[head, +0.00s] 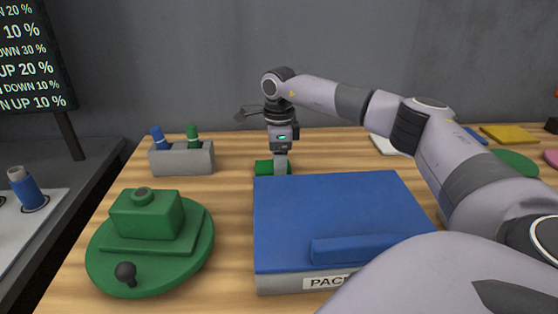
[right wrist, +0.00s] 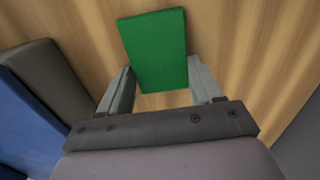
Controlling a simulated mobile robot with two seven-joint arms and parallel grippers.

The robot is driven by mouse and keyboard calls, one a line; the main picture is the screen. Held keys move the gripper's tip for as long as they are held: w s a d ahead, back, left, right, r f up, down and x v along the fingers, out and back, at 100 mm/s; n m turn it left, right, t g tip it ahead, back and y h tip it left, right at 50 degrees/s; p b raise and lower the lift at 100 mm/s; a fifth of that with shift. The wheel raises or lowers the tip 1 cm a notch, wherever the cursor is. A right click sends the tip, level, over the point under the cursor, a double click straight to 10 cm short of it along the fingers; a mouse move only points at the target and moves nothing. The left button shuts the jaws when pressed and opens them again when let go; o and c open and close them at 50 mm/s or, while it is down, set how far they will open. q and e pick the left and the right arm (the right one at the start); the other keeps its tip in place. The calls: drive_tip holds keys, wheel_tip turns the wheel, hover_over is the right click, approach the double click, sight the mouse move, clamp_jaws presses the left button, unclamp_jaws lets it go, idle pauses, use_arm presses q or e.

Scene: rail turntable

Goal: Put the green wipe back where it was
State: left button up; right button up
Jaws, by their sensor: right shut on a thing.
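The green wipe (head: 263,168) shows in the head view as a small green block low over or on the wooden table, just behind the blue-lidded box. In the right wrist view the wipe (right wrist: 155,50) is a flat green block between the two grey fingers. My right gripper (head: 280,166) points straight down and is shut on the wipe; the fingertips are partly hidden by it in the wrist view. I cannot tell whether the wipe touches the table. My left gripper is not in view.
A box with a blue lid (head: 335,210) stands in front of the gripper. A grey holder (head: 182,161) with a blue and a green marker is to its left. A green turntable (head: 150,272) carries a green block. Coloured pieces, including a yellow one (head: 510,134), lie at right.

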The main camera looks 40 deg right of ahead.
drive_tip(key=o, duration=0.9)
drive_tip(key=shift+f, duration=0.1)
drive_tip(key=shift+o, duration=0.2)
wheel_tip(320, 180, up, 12)
drive_tip(key=p, duration=0.1)
drive_tip(key=shift+r, duration=0.2)
